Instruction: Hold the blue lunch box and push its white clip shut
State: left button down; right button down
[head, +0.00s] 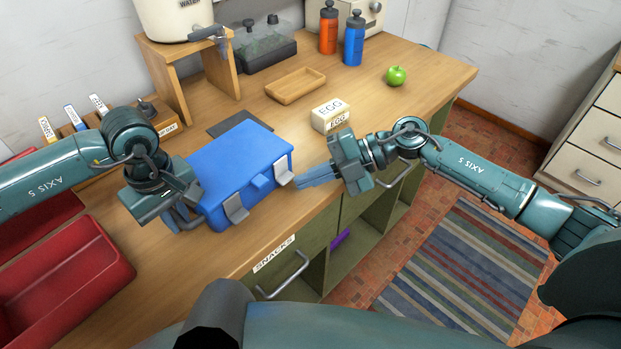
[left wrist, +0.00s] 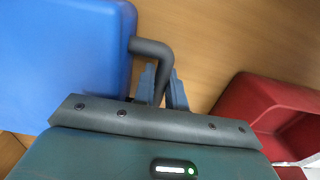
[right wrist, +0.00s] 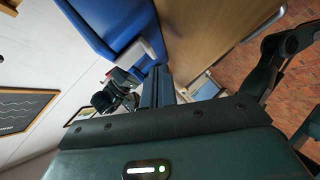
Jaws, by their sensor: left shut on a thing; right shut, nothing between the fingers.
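The blue lunch box (head: 240,165) sits on the wooden counter near its front edge, lid down; it also shows in the left wrist view (left wrist: 60,60). My left gripper (left wrist: 164,88) is shut on the box's dark grey side handle (left wrist: 152,47). My right gripper (head: 300,178) is shut and empty, fingertips close beside the right clip; contact is unclear.
A red tub (head: 70,285) is at front left. A drawer labelled SNACKS (head: 290,265) lies below the counter edge.

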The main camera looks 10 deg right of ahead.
jog(key=shift+r, duration=0.35)
jog(key=shift+s+d, duration=0.3)
jog(key=shift+s, duration=0.1)
jog(key=s+d, duration=0.4)
jog(key=d, duration=0.7)
jog(key=shift+s+d, duration=0.15)
jog(key=shift+d, duration=0.15)
pick_arm(q)
jog(key=c, duration=1.4)
grip_release()
jog(key=shift+o, duration=0.2)
